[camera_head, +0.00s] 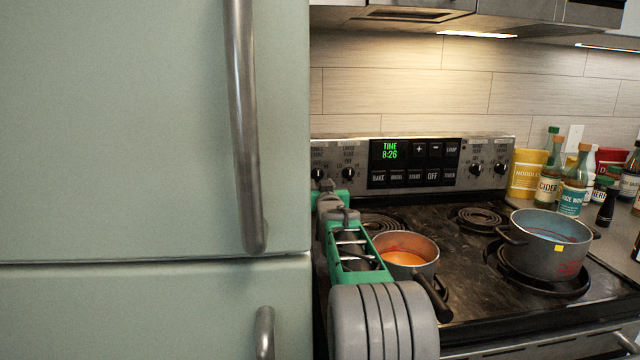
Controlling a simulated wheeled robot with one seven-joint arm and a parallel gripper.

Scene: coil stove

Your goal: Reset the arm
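My arm (358,262), green and grey, reaches up from the bottom middle over the left front of the stove. Its end (332,205) is near the stove's left edge, beside the refrigerator. The fingertips cannot be made out, so I cannot tell whether my gripper is open or shut. No object is visibly held. A small saucepan (425,246) with orange contents sits just right of my arm, and the arm hides its left part.
The refrigerator (120,130) with its vertical handle (243,130) stands close on the left. The coil stove (468,262) carries a large blue-grey pot (545,255) at right. Several bottles and a yellow noodle canister (526,174) stand on the right counter.

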